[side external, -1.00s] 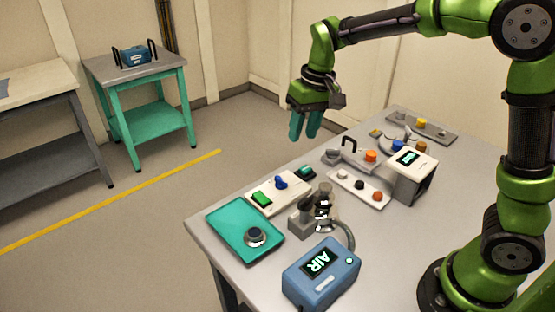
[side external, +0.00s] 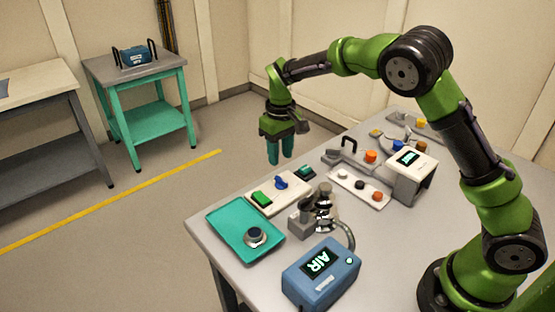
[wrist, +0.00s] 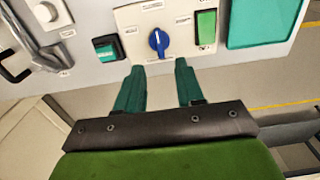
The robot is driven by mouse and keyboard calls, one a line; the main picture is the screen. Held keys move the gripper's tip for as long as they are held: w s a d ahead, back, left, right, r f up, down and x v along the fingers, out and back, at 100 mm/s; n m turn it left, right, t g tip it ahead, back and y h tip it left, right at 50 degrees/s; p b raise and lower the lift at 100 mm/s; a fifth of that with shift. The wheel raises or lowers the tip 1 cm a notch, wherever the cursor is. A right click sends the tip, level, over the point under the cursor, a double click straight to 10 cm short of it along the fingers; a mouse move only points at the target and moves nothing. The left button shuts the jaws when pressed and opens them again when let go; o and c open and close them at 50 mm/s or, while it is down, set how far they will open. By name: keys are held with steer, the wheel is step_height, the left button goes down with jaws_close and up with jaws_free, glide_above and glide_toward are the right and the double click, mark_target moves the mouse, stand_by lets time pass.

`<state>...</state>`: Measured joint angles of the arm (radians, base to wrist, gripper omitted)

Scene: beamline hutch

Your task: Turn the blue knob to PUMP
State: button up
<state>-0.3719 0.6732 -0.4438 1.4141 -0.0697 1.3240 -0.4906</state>
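The blue knob (side external: 281,183) sits on a white panel (side external: 262,207) near the table's far left edge, beside a green rectangular button (side external: 261,199). In the wrist view the blue knob (wrist: 159,42) is upright with a white pointer line on it; the small labels around it are unreadable. My gripper (side external: 280,160) hangs above the knob with its green fingers pointing down. In the wrist view my gripper (wrist: 160,66) is open, its fingers apart and empty, with the knob beyond the gap and not visibly touched.
A teal tray (side external: 230,228) with a dark round knob lies left of the panel. A dark green switch (side external: 305,172) is just right of it. A small metal fixture (side external: 304,220) and a blue box reading AIR (side external: 322,276) stand nearer the camera.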

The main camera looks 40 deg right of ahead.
mark_target(280, 178)
step_height(280, 178, down, 7)
steer(key=shift+f, duration=0.2)
jaws_close()
stand_by(0.3)
